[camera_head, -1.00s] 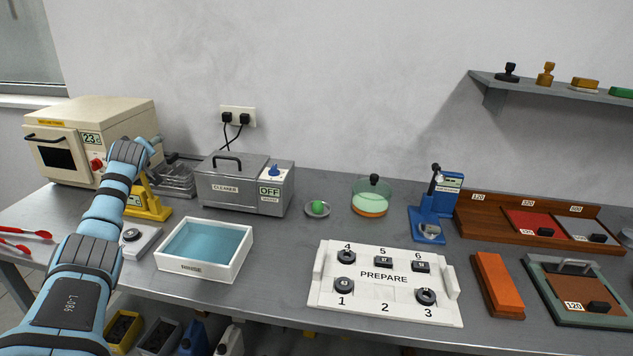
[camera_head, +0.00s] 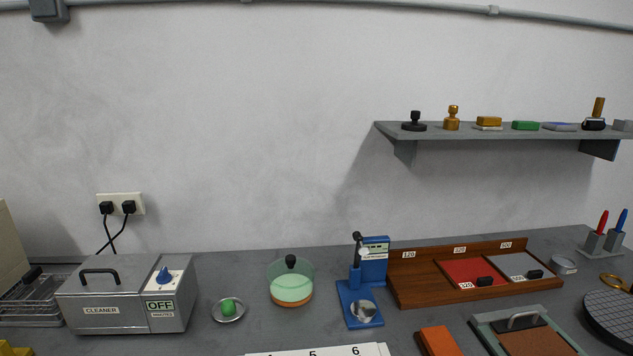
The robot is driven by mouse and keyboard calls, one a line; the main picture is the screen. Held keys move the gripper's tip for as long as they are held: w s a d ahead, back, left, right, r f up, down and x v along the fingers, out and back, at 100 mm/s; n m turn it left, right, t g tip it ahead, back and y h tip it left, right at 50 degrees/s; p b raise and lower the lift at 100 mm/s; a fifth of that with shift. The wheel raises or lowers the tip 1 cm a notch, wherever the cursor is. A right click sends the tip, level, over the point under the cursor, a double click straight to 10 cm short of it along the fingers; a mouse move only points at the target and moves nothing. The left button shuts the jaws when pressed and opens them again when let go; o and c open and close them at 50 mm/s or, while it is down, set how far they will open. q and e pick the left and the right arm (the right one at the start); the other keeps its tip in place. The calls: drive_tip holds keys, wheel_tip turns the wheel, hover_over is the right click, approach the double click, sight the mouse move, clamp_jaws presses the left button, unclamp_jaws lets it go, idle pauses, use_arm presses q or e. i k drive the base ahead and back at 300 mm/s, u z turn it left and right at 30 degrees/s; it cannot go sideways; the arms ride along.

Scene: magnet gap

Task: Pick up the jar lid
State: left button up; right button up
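A round glass jar (camera_head: 291,292) with pale green and orange at its lower part stands on the bench, left of the middle. Its clear lid (camera_head: 275,268) with a black knob (camera_head: 291,261) sits on top. Neither of my grippers shows in the head view, so nothing of mine is seen touching the lid.
Left of the jar are a small dish (camera_head: 217,313) with a green ball and the metal cleaner box (camera_head: 110,292). A blue press (camera_head: 352,302) stands close on its right, then a wooden rack (camera_head: 408,285). The white PREPARE board (camera_head: 372,350) is at the front.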

sight(291, 272)
drive_tip(key=u, duration=0.05)
drive_tip(key=k, duration=1)
drive_tip(key=z, duration=0.05)
